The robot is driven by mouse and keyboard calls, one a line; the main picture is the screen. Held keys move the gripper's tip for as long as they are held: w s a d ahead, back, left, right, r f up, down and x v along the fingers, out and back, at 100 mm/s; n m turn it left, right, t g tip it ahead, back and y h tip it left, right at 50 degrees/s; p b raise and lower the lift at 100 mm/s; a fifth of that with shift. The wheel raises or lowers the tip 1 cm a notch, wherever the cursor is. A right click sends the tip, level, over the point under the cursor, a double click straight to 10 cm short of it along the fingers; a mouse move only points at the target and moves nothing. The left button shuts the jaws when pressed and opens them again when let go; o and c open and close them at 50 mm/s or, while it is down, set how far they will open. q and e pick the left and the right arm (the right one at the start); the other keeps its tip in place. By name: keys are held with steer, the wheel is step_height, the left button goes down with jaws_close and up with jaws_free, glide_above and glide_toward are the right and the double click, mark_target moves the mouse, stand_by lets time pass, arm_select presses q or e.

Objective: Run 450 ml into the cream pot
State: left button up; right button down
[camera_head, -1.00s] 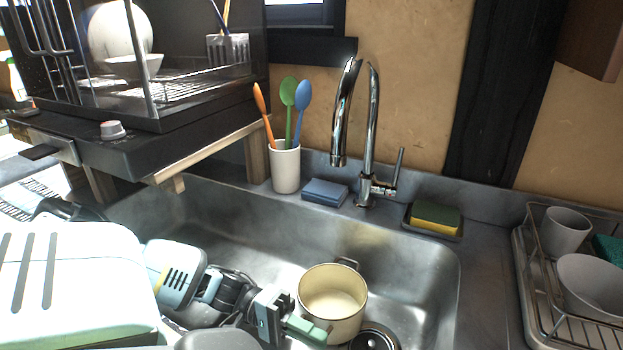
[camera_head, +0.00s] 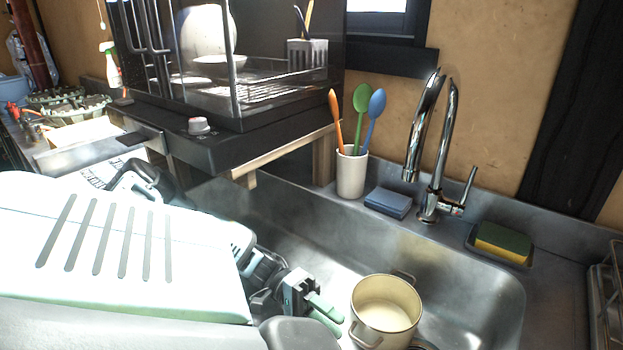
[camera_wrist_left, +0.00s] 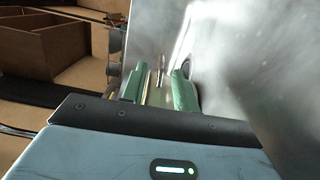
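The cream pot (camera_head: 385,312) stands upright in the steel sink, with one handle facing me and one at its back. No water is discernible inside it. The chrome tap (camera_head: 430,150) rises behind the sink; its spout is behind and above the pot, and no stream shows. Its lever (camera_head: 469,186) is on the right, pointing up. My left gripper (camera_head: 332,312) is just left of the pot, its green fingers apart and seemingly empty. In the left wrist view the fingers (camera_wrist_left: 160,90) are also spread, with thin shiny shapes beyond them. My right gripper is out of view.
A utensil cup (camera_head: 352,175), a blue sponge (camera_head: 388,203) and a green-yellow sponge (camera_head: 502,243) line the sink's back ledge. A dark dish cabinet (camera_head: 230,80) overhangs at the left. A dish rack (camera_head: 605,300) is at the right edge. The sink's rear left is clear.

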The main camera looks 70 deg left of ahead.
arm_select(q)
steer(key=shift+v, duration=2.55)
steer(key=shift+c, duration=0.3)
